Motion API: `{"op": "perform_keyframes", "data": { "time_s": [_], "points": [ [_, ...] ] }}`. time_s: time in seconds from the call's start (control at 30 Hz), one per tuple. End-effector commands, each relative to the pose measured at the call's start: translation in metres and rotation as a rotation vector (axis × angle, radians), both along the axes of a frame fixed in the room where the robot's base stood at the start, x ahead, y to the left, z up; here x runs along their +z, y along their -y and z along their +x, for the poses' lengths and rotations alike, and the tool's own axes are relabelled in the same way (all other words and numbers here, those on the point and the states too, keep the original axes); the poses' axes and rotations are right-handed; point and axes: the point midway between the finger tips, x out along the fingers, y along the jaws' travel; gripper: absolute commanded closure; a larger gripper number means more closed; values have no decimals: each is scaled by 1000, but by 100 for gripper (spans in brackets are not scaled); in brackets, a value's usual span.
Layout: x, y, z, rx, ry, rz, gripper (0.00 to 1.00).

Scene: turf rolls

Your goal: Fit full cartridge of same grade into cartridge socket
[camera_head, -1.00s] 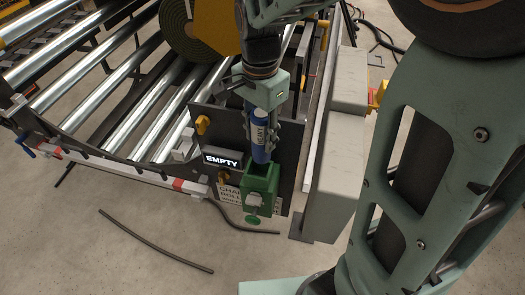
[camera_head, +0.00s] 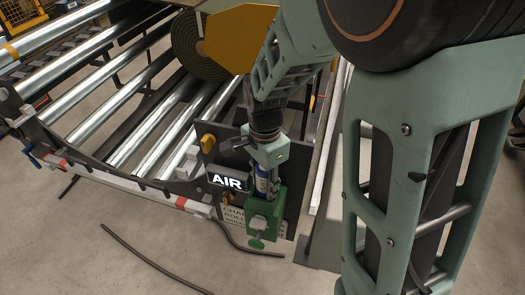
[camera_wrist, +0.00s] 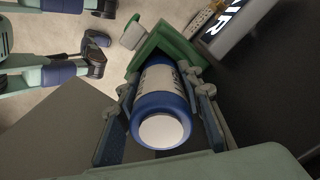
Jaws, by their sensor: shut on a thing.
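My gripper (camera_head: 265,170) is shut on the blue cartridge with a white label (camera_head: 264,186). In the wrist view the cartridge (camera_wrist: 162,110) lies between the two fingers, its white-capped end toward the camera. Its far end goes into the green socket (camera_head: 264,212), whose rim also shows in the wrist view (camera_wrist: 150,45). How deep it sits is hidden. The display (camera_head: 228,181) beside the socket reads AIR. The label text is mostly hidden by the fingers.
The dark panel (camera_head: 292,200) carries the socket, a yellow knob (camera_head: 208,142) and a partly covered sign (camera_head: 235,215). The roller conveyor (camera_head: 110,95) with a turf roll (camera_head: 195,48) stands at left. A dark hose (camera_head: 150,260) lies on the open floor.

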Motion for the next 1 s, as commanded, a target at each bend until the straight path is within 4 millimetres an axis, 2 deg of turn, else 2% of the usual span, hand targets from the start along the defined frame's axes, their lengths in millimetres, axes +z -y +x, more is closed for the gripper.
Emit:
{"op": "perform_keyframes", "data": {
  "time_s": [0.2, 0.23, 0.37, 0.73, 0.87, 1.0],
  "points": [
    [0, 0, 1, 0, 3, 1, 100],
    [0, 0, 0, 0, 1, 1, 64],
    [0, 0, 0, 0, 1, 1, 50],
    [6, 0, 1, 0, 2, 1, 49],
    [25, -1, 1, 0, 4, 3, 49],
    [56, -1, 2, 1, 6, 3, 49]
  ]
}}
